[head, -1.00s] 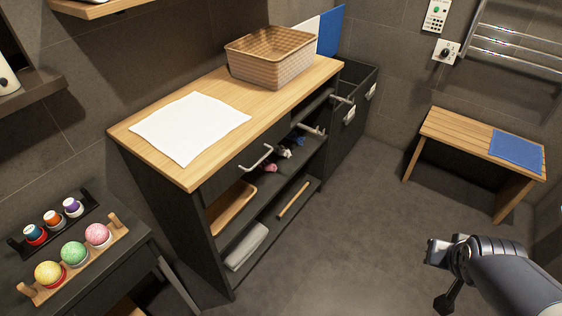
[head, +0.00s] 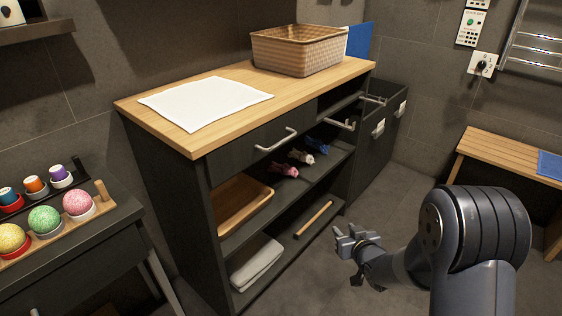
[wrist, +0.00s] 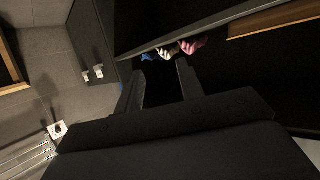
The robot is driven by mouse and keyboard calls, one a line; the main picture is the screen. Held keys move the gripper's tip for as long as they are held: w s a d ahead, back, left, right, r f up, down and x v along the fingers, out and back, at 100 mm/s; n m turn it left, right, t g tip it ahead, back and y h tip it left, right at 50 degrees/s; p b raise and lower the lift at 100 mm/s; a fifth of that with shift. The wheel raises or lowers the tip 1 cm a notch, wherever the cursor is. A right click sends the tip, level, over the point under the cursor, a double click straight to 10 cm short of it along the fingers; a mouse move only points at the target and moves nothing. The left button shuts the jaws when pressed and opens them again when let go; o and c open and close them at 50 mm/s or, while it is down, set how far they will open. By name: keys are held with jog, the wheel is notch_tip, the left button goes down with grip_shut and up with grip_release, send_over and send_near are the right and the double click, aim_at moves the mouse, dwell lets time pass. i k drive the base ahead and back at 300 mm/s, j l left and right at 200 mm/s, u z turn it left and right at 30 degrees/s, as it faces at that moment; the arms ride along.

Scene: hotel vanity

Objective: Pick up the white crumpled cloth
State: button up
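The white crumpled cloth (head: 301,157) lies on the upper open shelf of the dark cabinet, between a pink crumpled cloth (head: 285,170) and a blue one (head: 317,145). My gripper (head: 350,236) is in front of the cabinet, lower than that shelf and apart from the cloths. In the wrist view the white cloth (wrist: 168,53) shows just beyond and between the two spread fingertips (wrist: 160,72), with the pink cloth (wrist: 193,45) and the blue cloth (wrist: 148,57) on either side. My gripper is open and empty.
The wooden countertop (head: 215,127) and a drawer handle (head: 277,140) are above the shelf. A wooden tray (head: 243,203) sits left of the cloths; a folded grey towel (head: 257,263) and a wooden rod (head: 314,219) lie lower. A woven basket (head: 298,52) stands on top.

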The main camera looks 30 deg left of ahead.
aim_at(303, 156)
jog(key=i+l+u, duration=0.1)
jog(key=i+u, duration=0.35)
jog(key=i+l+u, duration=0.25)
jog(key=u, duration=0.2)
jog(key=i+l+u, duration=0.15)
jog(key=i+l, duration=0.7)
jog(key=l, duration=0.1)
